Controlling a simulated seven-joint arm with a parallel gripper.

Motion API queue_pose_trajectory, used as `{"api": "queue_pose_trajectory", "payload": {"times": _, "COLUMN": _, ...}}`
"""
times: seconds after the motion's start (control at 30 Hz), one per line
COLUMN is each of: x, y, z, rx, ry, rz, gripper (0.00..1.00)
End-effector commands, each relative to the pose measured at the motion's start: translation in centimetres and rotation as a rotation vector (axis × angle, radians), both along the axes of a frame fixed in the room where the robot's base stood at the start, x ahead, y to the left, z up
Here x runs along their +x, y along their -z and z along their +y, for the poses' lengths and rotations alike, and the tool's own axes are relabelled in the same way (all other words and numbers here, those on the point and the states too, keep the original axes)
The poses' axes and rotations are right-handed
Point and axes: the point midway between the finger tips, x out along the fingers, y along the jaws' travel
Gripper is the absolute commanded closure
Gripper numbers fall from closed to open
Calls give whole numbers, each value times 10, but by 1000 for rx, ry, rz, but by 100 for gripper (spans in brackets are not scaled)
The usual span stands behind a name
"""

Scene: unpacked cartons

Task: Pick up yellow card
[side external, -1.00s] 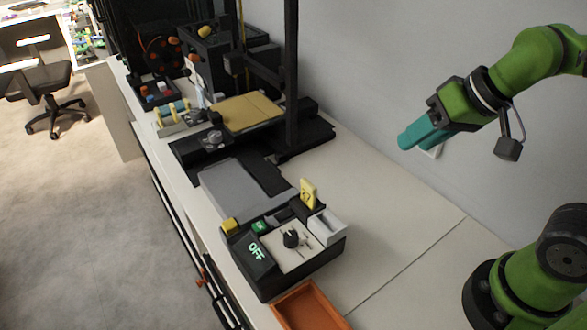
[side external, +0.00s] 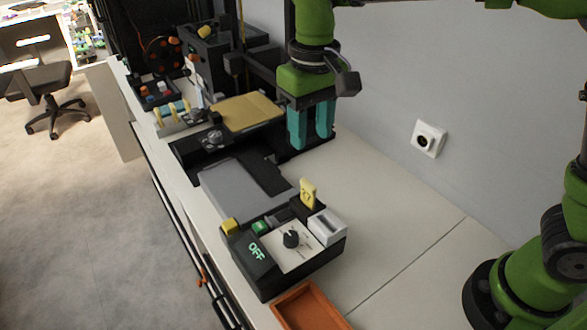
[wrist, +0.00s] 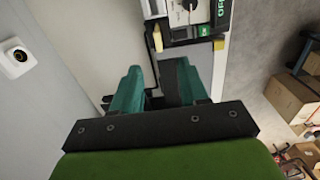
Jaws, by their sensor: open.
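The yellow card (side external: 308,193) stands upright at the back of the black control box (side external: 268,279) in the side external view. A small yellow piece that looks like this card shows ahead of the fingers in the wrist view (wrist: 157,39). My gripper (side external: 311,128) points down, above the bench and farther back than the card, apart from it. Its two teal fingers are open with nothing between them, and they also show in the wrist view (wrist: 161,84).
A grey plate (side external: 236,190) adjoins the control box, with an orange tray (side external: 310,308) in front. A black post stand with a tan pad (side external: 246,112) is close to my gripper. The bench right of the card (side external: 385,225) is clear. A wall outlet (side external: 428,139) is behind.

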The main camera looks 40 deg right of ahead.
Motion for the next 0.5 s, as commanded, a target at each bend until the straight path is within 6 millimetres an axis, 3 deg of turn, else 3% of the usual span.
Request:
{"api": "queue_pose_trajectory", "payload": {"times": 0.3, "x": 0, "y": 67, "z": -1, "rx": -1, "ry": 0, "rz": 3, "gripper": 56}}
{"api": "queue_pose_trajectory", "payload": {"times": 0.5, "x": 1, "y": 83, "z": -1, "rx": 0, "ry": 1, "rz": 0, "gripper": 56}}
